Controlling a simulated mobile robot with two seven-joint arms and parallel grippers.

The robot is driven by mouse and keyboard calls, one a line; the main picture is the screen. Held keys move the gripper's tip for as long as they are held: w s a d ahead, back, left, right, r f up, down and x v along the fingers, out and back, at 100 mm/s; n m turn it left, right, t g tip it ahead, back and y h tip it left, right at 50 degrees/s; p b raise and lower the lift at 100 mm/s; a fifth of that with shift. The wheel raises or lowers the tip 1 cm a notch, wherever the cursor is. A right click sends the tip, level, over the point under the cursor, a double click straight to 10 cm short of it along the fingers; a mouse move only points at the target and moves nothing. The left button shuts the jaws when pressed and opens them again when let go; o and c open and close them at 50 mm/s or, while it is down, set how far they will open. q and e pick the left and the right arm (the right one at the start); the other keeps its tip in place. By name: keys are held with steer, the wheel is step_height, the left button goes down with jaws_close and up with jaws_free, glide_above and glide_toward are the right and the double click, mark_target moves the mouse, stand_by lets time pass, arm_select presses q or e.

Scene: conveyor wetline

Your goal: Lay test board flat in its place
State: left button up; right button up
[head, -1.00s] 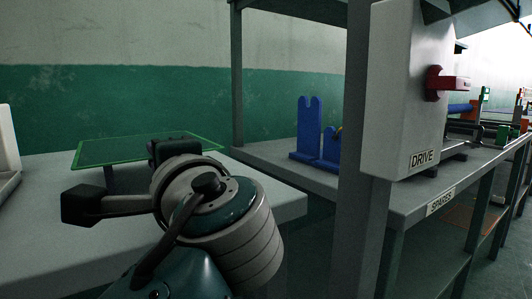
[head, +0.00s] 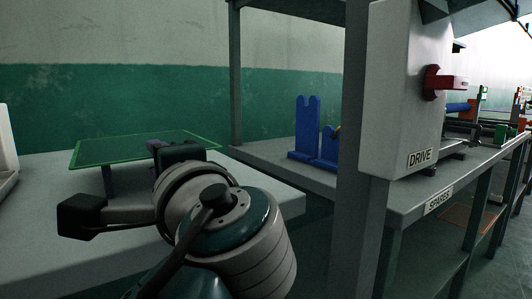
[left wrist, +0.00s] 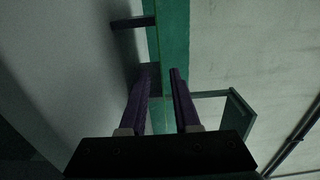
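The test board (head: 125,150) is a thin green panel with a brighter green rim. It lies roughly level above the grey table at the left, on dark posts. My left gripper (head: 153,147) is at the board's right end in the head view, partly hidden by its own wrist. In the left wrist view its two purple fingers (left wrist: 162,72) stand apart with a gap between them. The board's bright edge (left wrist: 157,45) runs toward that gap, nearly edge-on. I cannot tell whether the fingers touch the board. My right gripper is out of view.
A white DRIVE cabinet (head: 395,110) and a SPARES label (head: 439,200) are further right. A pale object (head: 6,150) stands at the far left.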

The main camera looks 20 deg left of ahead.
arm_select(q)
steer(key=shift+v, duration=2.05)
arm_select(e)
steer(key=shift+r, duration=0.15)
arm_select(q)
steer(key=shift+o, duration=0.2)
steer(key=o, duration=0.5)
steer(key=shift+o, duration=0.2)
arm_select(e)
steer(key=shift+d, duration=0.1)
